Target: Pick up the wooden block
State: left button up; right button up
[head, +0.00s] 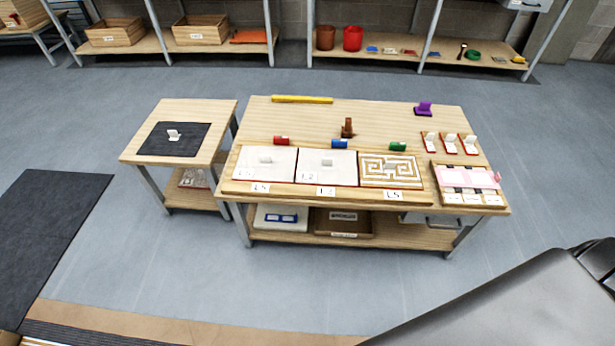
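A small brown upright object (348,128), which looks like the wooden block, stands near the middle of the larger wooden table (380,112). Neither of my grippers is in view.
A yellow bar (302,99) and purple object (424,108) lie farther back. A smaller table (208,112) stands left.

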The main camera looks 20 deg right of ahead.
aim_at(347, 132)
jog(key=z, duration=0.95)
jog(key=i, duration=1.1)
jog(key=z, duration=0.7)
